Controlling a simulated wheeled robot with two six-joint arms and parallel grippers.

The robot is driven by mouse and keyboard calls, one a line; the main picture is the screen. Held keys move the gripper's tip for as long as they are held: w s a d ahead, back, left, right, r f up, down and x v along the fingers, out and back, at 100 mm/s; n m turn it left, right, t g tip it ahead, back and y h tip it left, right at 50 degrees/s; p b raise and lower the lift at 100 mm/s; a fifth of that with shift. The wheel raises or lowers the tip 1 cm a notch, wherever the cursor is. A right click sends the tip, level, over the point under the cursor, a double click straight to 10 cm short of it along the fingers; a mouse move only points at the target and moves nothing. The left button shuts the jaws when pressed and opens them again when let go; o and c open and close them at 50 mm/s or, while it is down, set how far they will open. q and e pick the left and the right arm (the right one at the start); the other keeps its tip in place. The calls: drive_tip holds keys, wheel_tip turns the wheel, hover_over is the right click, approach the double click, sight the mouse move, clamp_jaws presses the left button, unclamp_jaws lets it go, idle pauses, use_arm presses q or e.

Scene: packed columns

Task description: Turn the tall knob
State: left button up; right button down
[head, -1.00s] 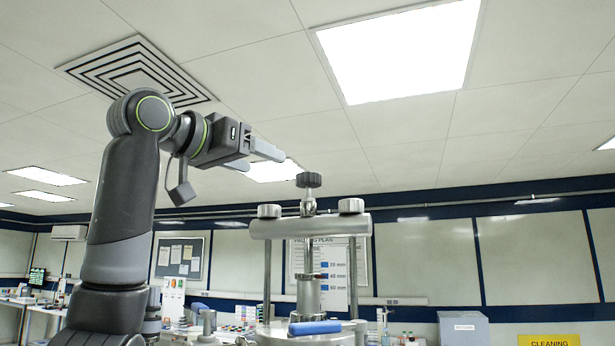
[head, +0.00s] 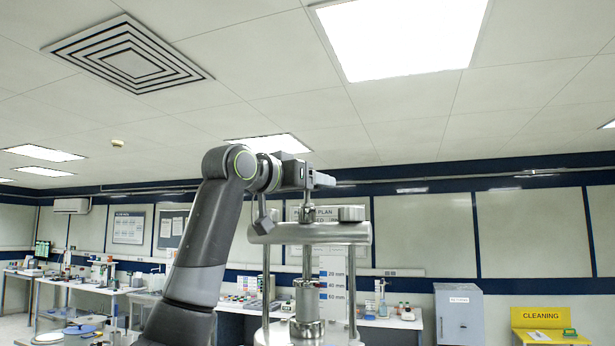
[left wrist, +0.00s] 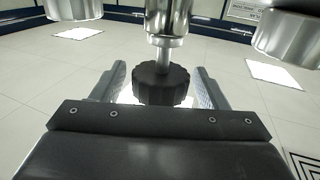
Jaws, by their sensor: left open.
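The tall knob (left wrist: 162,84) is a dark ridged knob on a thin steel stem. In the left wrist view it sits between the two fingers of my left gripper (left wrist: 157,88), which is open with a gap on each side of the knob. In the head view my left gripper (head: 318,180) is at knob height above the steel press, and it hides most or all of the knob. The press has a steel crossbar (head: 312,234) with a round steel nut on the left (head: 266,216) and another on the right (head: 351,214). My right gripper is not in view.
Behind the press are a bench (head: 390,322) with small lab items, a grey cabinet (head: 459,314) and a yellow cleaning stand (head: 541,317). More benches stand at the left.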

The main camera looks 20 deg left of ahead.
use_arm(q)
drive_tip(key=c, duration=1)
drive_tip(key=shift+a+m+h, duration=0.1)
drive_tip(key=shift+m+h, duration=0.2)
drive_tip(key=shift+h, duration=0.1)
drive_tip(key=m+g+h, duration=0.1)
drive_tip(key=h, duration=0.1)
drive_tip(key=shift+r+m+g+h, duration=0.1)
drive_tip(key=shift+m+g+h, duration=0.2)
drive_tip(key=shift+m+g, duration=0.1)
drive_tip(key=shift+m+g+h, duration=1.5)
drive_tip(key=shift+h, duration=0.3)
drive_tip(key=shift+m+g+h, duration=0.4)
drive_tip(key=o, duration=1)
